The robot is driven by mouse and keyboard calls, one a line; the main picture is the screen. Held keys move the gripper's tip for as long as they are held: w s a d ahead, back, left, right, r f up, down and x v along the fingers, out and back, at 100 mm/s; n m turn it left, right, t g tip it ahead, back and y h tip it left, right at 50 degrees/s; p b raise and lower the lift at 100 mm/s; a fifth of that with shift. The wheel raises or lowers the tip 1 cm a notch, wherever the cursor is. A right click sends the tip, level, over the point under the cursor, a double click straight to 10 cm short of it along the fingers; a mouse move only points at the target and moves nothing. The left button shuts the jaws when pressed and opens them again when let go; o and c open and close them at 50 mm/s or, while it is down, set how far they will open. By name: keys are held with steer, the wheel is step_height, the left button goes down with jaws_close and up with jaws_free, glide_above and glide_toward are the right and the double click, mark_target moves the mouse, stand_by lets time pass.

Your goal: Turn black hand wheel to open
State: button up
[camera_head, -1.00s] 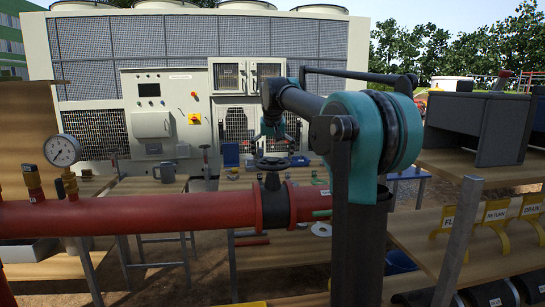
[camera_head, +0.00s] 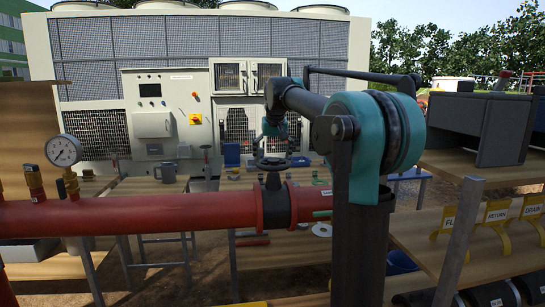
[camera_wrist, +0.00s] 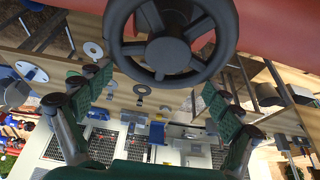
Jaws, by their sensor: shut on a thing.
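The black hand wheel (camera_head: 273,163) sits on top of a black valve body (camera_head: 274,203) in the red pipe (camera_head: 170,214). In the wrist view the wheel (camera_wrist: 172,62) fills the top middle, with its round rim, hub and spokes showing. In the head view my gripper (camera_head: 275,143) comes down on the wheel from behind and above, small and partly dark. The exact finger contact is hard to see.
A pressure gauge (camera_head: 64,151) stands on the pipe at the left. Behind it is a workbench with a grey mug (camera_head: 165,173). The large chiller with its control panel (camera_head: 157,115) stands farther back. Shelves with yellow labelled brackets (camera_head: 494,213) are at the right.

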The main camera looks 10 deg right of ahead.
mark_target(274, 161)
steer(key=shift+f, duration=0.1)
steer(key=o, duration=0.8)
steer(key=shift+o, duration=0.2)
steer(key=v, duration=1.2)
steer(key=shift+w, duration=0.1)
